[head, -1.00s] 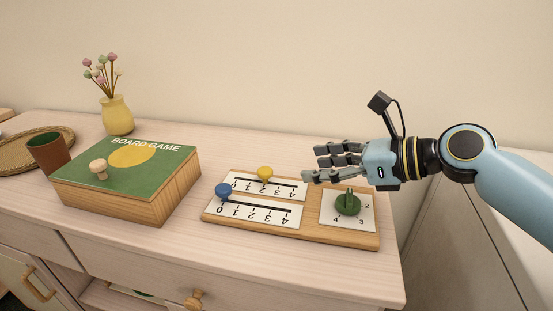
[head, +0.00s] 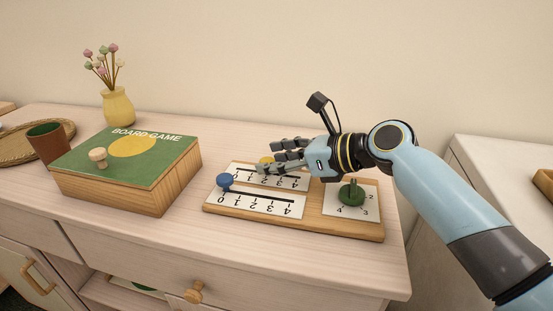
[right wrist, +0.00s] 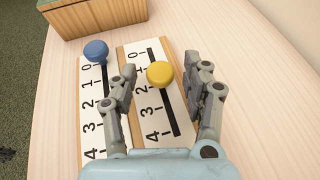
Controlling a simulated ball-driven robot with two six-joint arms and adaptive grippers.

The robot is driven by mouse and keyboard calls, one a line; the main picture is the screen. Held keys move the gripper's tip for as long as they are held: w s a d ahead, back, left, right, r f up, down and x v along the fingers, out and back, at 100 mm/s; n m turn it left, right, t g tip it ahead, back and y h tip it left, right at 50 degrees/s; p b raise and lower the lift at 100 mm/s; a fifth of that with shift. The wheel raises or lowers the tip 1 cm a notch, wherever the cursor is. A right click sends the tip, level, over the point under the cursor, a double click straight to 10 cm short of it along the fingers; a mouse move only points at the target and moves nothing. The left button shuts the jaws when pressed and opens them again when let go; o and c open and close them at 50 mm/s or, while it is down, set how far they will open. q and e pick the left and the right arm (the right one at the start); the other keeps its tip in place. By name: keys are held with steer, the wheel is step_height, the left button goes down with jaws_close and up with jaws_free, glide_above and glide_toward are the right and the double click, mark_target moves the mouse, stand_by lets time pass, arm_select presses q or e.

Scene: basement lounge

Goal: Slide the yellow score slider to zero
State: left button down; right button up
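The yellow score slider knob (head: 265,160) sits on the rear track of the wooden score board (head: 232,208), partly hidden by my fingers. In the right wrist view the yellow knob (right wrist: 160,73) shows near the 1 and 2 marks; its exact mark is hard to tell. My right gripper (head: 266,158) is open over the rear track. In the right wrist view its fingertips (right wrist: 173,80) stand on either side of the knob, with a gap visible on the right. My left gripper is not in view.
A blue knob (head: 225,181) stands at the 0 end of the front track. A green dial (head: 351,194) is at the board's right. A board game box (head: 115,190) lies left of the board, with a yellow vase (head: 118,106) behind it. The cabinet top between box and board is clear.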

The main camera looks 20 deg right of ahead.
mark_target(246, 172)
steer(key=c, duration=0.4)
jaws_close()
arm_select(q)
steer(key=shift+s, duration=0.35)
